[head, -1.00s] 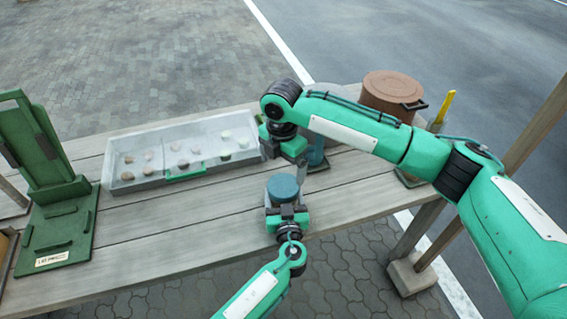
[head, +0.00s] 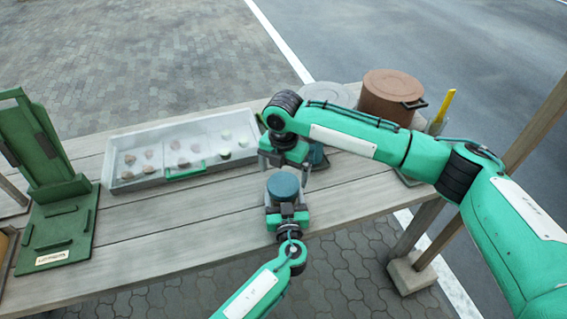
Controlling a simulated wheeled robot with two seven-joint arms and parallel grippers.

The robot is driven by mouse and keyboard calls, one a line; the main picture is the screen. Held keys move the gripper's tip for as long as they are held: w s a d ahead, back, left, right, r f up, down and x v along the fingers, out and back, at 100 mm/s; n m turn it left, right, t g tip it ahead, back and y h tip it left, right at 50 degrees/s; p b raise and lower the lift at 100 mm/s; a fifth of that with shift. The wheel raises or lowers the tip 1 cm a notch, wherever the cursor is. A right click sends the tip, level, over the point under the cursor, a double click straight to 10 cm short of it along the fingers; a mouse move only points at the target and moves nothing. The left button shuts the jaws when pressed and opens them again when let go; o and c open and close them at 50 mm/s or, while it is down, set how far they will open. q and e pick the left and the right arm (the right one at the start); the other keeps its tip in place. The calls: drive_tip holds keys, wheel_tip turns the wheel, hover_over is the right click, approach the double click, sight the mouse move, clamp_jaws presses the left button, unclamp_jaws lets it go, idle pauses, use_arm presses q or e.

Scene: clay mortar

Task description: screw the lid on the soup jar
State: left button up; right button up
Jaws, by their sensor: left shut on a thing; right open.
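The soup jar (head: 283,187) is a short blue cylinder with a flat round teal-blue top, upright near the front edge of the table. I cannot tell from here whether that top is the lid, or how it sits. My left gripper (head: 286,214) is shut on the jar from the front side. My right gripper (head: 285,166) is open, pointing down just behind and above the jar, with its fingers apart and nothing visible between them. Another blue object (head: 317,157) stands right behind the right gripper, partly hidden by it.
A pale tray (head: 123,183) with several small lumps and a green handle lies on the wooden table (head: 165,222). A green stand (head: 62,230) is at the left. A brown lidded pot (head: 388,92) and a yellow-handled tool (head: 447,104) are at the back right. Bare planks lie left of the jar.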

sight(283, 184)
drive_tip(key=shift+f, duration=2.45)
drive_tip(key=c, duration=1)
drive_tip(key=m, duration=0.6)
drive_tip(key=shift+m, duration=0.4)
drive_tip(key=o, duration=1.1)
drive_tip(key=shift+c, duration=0.2)
drive_tip(key=shift+s, duration=0.1)
